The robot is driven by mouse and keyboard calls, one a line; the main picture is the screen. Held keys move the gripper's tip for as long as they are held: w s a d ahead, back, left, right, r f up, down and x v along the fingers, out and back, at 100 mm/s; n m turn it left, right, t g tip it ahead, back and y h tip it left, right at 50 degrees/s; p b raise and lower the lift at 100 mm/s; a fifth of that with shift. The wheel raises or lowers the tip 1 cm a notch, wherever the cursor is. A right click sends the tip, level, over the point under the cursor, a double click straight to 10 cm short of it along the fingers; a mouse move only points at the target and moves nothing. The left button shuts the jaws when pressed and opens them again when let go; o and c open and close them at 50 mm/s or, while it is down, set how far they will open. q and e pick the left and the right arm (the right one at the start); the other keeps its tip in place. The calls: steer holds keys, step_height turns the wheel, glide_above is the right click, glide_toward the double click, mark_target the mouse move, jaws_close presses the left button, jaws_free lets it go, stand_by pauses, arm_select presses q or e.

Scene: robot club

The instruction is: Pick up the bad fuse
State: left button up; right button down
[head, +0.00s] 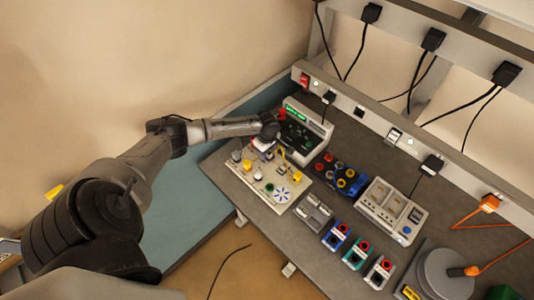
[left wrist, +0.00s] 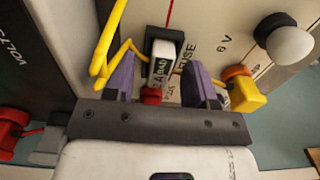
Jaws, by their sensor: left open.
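The bad fuse (left wrist: 161,68) shows in the left wrist view, with a white body lettered "BAD", a dark cap and a red end. It sits at a light board (left wrist: 215,50) marked "FUSE" and "0 V". My left gripper (left wrist: 158,75) is open, with one purple finger on each side of the fuse. Gaps show between the fingers and the fuse. In the head view my left gripper (head: 266,146) is over the far part of the board (head: 247,183), and the fuse there is too small to tell.
A yellow wire (left wrist: 102,45) runs close to the left finger. A yellow-orange terminal (left wrist: 243,90) and a white knob (left wrist: 288,43) are at the right. A meter with a green display (head: 302,133) stands behind the board. Coloured boxes (head: 336,237) stand along the bench front.

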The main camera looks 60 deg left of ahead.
arm_select(q)
jaws_close()
stand_by(0.3)
steer(key=shift+r, duration=0.1)
